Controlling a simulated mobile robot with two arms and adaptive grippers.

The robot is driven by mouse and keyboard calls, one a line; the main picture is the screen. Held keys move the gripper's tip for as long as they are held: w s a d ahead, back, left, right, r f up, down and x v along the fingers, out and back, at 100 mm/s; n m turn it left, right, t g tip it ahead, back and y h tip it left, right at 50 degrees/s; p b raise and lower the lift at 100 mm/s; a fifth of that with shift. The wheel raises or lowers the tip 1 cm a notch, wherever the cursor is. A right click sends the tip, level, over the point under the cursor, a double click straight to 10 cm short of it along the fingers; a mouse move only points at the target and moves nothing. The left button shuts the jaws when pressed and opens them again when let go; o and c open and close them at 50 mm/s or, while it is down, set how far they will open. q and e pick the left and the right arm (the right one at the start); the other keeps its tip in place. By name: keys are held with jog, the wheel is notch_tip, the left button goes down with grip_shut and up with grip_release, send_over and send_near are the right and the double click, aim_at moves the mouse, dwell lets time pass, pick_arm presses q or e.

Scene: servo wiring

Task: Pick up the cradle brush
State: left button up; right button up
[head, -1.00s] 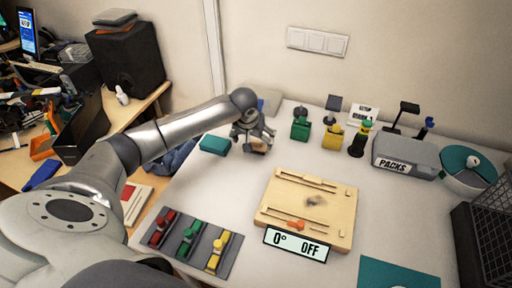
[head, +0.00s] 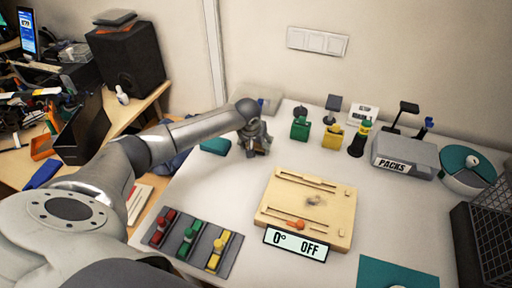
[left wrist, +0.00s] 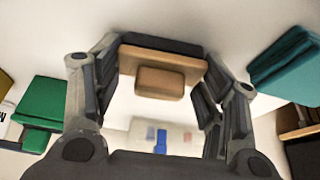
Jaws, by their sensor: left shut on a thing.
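The cradle brush (left wrist: 190,64) is a tan wooden block with a small tan grip and a dark strip along its far edge. It sits between the fingers of my left gripper (left wrist: 162,72) in the left wrist view, with a finger against each end. In the head view my left gripper (head: 256,147) is at the back left of the white table and hides most of the brush. I cannot tell whether the brush touches the table. My right gripper is not in view.
A teal block (head: 215,146) lies just left of the gripper. Green (head: 300,129) and yellow (head: 333,137) blocks stand to its right. A wooden board (head: 275,209) with a display (head: 296,244) is in front, and a grey tray with coloured pieces (head: 226,258) lies front left.

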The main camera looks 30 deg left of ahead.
pick_arm(q)
jog(key=shift+r, duration=0.2)
jog(key=shift+r, duration=0.25)
notch_tip(320, 180, up, 2)
jog(key=shift+w+r+b, duration=0.1)
jog(key=shift+r+b, duration=0.1)
jog(key=shift+b, duration=0.25)
jog(key=s+d+r, duration=0.8)
jog(key=s+r, duration=0.1)
jog(key=s, duration=0.2)
jog(key=shift+d+r+b, duration=0.35)
jog(key=shift+d+r, duration=0.05)
